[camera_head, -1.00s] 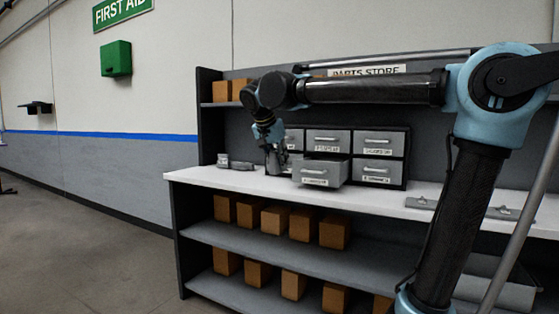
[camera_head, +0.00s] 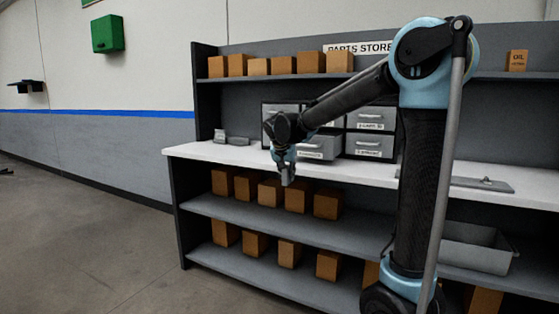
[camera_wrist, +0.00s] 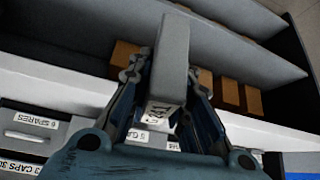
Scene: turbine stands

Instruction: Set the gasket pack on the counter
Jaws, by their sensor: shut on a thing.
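My gripper (camera_head: 287,175) is shut on a grey, block-shaped pack (camera_wrist: 172,60), which I take to be the gasket pack. Its white end label is only partly readable, with "241" on it. In the wrist view the pack sticks out between the two fingers. In the head view it is small and hard to tell from the fingertips. The white counter (camera_head: 220,155) runs behind my gripper, which appears near its front edge; the wrist view also shows the counter (camera_wrist: 50,88). I cannot tell the exact height over it.
A grey drawer cabinet (camera_head: 371,135) stands on the counter with one lower drawer (camera_head: 318,147) pulled out. Small grey parts (camera_head: 232,139) lie at the counter's left end, and a flat grey plate (camera_head: 482,184) lies to the right. Brown boxes (camera_head: 327,205) fill the shelves below.

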